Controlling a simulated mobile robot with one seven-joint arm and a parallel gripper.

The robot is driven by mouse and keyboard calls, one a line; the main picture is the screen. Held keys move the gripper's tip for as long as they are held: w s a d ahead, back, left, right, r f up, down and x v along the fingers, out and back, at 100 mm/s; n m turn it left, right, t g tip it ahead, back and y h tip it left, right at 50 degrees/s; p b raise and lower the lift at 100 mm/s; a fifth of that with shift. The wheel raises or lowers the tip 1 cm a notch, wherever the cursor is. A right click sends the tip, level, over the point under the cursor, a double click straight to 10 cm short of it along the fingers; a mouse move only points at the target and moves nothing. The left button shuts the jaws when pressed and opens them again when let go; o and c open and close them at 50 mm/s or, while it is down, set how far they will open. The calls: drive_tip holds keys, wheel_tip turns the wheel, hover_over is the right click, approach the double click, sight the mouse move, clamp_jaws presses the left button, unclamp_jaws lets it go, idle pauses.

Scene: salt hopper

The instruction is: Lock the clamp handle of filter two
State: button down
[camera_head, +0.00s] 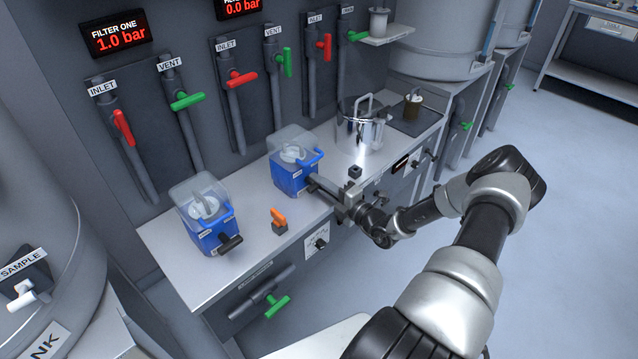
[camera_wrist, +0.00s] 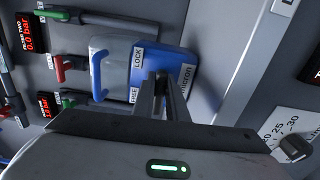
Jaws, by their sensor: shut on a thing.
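Filter two is a blue housing (camera_head: 290,178) with a clear cover, standing on the bench near the middle of the head view. It also fills the upper middle of the wrist view (camera_wrist: 144,62), with a LOCK label above a FREE label on its face. My gripper (camera_head: 322,190) is at the front right side of this housing. Its fingers, seen in the wrist view (camera_wrist: 163,88), are shut on the clamp handle against the blue face. The handle is mostly hidden by the fingers, so its exact angle is unclear.
Filter one (camera_head: 208,232), with a black handle (camera_head: 230,244), stands to the left. A small orange-topped switch (camera_head: 279,220) sits between the filters near the bench edge. A steel pot (camera_head: 359,132) stands behind right. Red and green valve levers line the wall.

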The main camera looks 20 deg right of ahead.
drive_tip(key=c, duration=1.8)
unclamp_jaws()
drive_tip(key=shift+o, duration=0.2)
drive_tip(key=shift+s, duration=0.1)
drive_tip(key=p+v, duration=0.1)
drive_tip(key=v, duration=1.6)
drive_tip(key=shift+s, duration=0.15)
drive_tip(key=shift+r, duration=0.1)
